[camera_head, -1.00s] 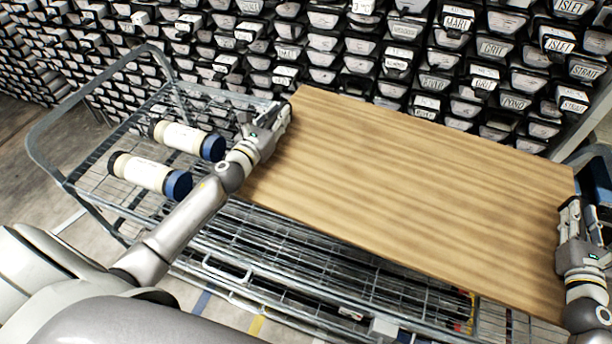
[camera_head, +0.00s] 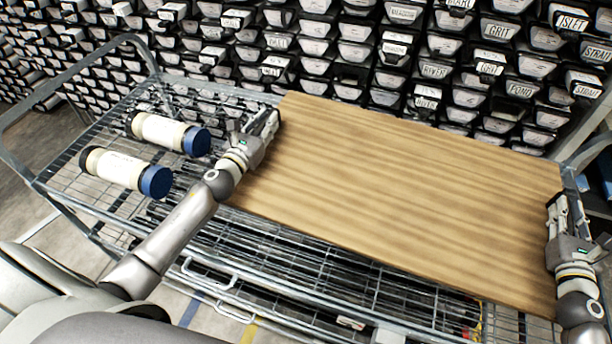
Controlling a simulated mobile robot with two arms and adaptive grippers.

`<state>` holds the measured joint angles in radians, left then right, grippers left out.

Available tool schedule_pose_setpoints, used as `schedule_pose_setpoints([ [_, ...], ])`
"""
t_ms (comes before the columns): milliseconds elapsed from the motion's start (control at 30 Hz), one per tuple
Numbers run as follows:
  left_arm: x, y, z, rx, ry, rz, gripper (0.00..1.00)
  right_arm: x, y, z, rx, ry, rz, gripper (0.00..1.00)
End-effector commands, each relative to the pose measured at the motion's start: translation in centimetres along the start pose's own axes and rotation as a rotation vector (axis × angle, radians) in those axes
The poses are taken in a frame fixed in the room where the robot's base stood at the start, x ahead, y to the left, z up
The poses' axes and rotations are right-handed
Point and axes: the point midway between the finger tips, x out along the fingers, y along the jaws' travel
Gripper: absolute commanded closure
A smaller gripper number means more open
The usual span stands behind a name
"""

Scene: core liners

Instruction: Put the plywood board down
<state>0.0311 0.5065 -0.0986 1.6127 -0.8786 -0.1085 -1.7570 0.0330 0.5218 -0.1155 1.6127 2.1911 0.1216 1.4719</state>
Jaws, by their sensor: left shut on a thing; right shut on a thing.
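The plywood board (camera_head: 405,190) is a large light-brown rectangle with darker grain stripes. It lies roughly level over the right part of the wire trolley (camera_head: 330,265), covering much of its top. Whether it touches the trolley I cannot tell. My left gripper (camera_head: 264,132) is shut on the board's left edge, near the far left corner. My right gripper (camera_head: 556,212) is shut on the board's right edge. The fingertips of both grippers are partly hidden at the board's edges.
Two cream core liners with blue caps, a far one (camera_head: 160,131) and a near one (camera_head: 118,169), lie on the trolley's left part. A wall of labelled black bins (camera_head: 345,50) stands behind the trolley. Bare floor (camera_head: 45,215) shows at the left.

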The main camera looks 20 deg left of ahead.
Motion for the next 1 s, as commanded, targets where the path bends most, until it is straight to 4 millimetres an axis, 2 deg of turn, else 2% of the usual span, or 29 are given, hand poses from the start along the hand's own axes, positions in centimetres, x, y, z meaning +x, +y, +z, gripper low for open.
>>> schedule_pose_setpoints([
  [33,0.1,-0.1,0.6,0.001,-0.011,-0.002,1.0,0.1,0.0,0.6,-0.001,-0.01,0.001,1.0],
  [433,0.1,-0.1,0.6,0.001,-0.01,-0.002,1.0,0.1,0.0,0.6,-0.001,-0.01,0.001,1.0],
  [1000,0.1,-0.1,-1.0,0.001,-0.01,-0.002,1.0,0.1,0.0,-1.0,-0.001,-0.01,0.001,1.0],
])
